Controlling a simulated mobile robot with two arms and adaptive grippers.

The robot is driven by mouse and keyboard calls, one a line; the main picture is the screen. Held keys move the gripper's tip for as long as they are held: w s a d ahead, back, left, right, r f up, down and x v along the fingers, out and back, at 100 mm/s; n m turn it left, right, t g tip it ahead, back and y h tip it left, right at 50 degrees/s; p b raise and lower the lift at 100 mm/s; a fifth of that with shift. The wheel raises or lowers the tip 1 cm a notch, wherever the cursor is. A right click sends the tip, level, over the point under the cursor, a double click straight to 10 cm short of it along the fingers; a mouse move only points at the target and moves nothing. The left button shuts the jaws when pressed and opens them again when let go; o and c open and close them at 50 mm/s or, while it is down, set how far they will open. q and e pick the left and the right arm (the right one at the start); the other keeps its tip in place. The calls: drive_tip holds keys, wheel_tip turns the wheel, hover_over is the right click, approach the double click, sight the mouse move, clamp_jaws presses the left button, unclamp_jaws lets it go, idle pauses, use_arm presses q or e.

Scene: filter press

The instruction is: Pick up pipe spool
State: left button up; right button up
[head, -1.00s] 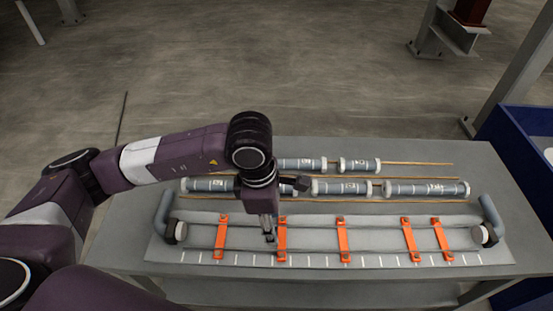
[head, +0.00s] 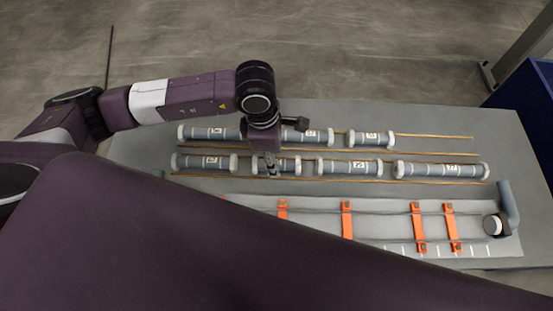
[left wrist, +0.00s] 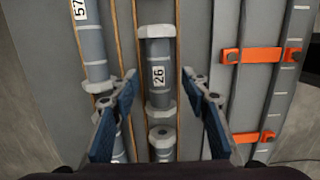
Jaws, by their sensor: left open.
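Several grey pipe spools with pale flanged ends lie in two rows on the table. The back row includes a spool (head: 371,139) at right; the front row includes a spool (head: 349,168) right of my left gripper and a long one (head: 440,170). My left gripper (head: 271,168) is open above a short front-row spool (head: 289,166) and partly hides it. In the left wrist view, its fingers (left wrist: 160,112) straddle the row, apart from the spools. A spool labelled 26 (left wrist: 158,60) lies ahead between them, another spool (left wrist: 162,145) below it. My right gripper is out of view.
Thin wooden strips (head: 420,155) run along the rows. A pale tray (head: 380,228) with orange clamps (head: 347,220) and rods lies in front, partly hidden by my own body. A blue bin (head: 520,90) stands at right. The table's back edge is clear.

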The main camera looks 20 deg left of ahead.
use_arm(q)
drive_tip(key=shift+f, duration=0.6)
drive_tip(key=shift+w+d+f, duration=0.1)
drive_tip(key=shift+f, duration=0.4)
clamp_jaws()
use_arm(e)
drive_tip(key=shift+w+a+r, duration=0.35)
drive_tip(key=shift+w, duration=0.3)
